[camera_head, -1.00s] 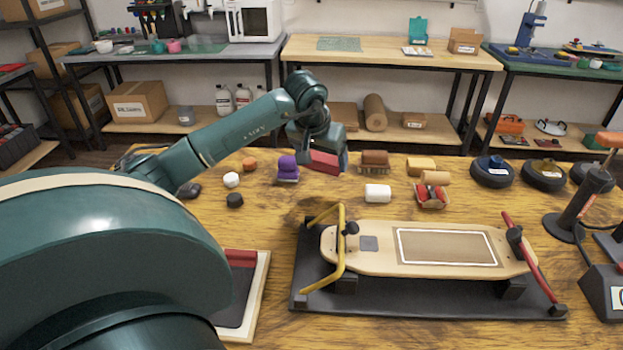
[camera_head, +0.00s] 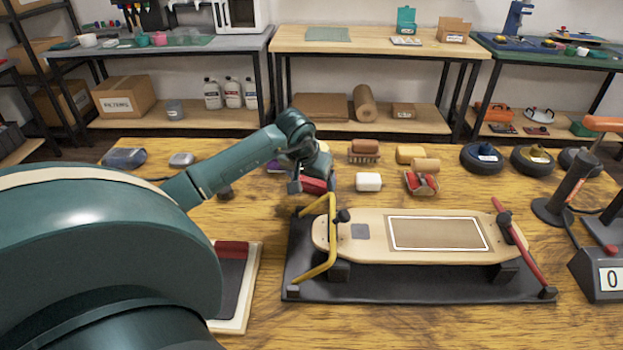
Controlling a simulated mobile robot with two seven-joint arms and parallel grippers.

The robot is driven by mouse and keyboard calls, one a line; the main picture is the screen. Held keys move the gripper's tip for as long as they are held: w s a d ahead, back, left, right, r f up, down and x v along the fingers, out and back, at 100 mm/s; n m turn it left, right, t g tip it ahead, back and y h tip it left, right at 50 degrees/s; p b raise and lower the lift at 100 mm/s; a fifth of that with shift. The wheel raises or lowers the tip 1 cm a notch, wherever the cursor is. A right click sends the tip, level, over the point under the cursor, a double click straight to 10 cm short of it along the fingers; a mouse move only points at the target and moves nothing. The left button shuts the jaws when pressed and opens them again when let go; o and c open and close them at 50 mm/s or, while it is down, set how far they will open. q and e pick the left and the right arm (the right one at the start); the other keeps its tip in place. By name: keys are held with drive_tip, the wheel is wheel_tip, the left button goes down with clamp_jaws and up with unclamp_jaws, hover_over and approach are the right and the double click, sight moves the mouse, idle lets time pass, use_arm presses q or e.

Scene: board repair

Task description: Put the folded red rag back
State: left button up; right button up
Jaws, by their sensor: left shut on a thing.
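My left gripper (camera_head: 312,188) is shut on the folded red rag (camera_head: 315,185). It holds the rag above the wooden table, just behind the yellow clamp bar at the board's left end. The rag is partly hidden by the gripper, and I cannot tell how high it is above the table. My right gripper is not in view.
A skateboard deck (camera_head: 370,231) lies on a black stand (camera_head: 430,288), with a yellow bar (camera_head: 329,240) on its left. A white block (camera_head: 368,182) and a red-strapped roll (camera_head: 421,183) sit behind. A pale-edged tray (camera_head: 247,290) holds another red item (camera_head: 231,249).

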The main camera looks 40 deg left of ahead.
use_arm(q)
drive_tip(key=o, duration=0.9)
drive_tip(key=shift+f, duration=0.1)
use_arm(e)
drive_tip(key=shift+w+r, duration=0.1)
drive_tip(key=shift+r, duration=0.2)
use_arm(q)
drive_tip(key=shift+r, duration=0.25)
drive_tip(key=shift+s+r, duration=0.1)
drive_tip(key=shift+r, duration=0.25)
drive_tip(key=p+v, duration=0.1)
drive_tip(key=v, duration=1)
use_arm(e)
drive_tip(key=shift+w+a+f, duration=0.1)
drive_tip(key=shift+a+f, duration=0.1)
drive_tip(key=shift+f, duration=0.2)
use_arm(q)
drive_tip(key=shift+r, duration=0.1)
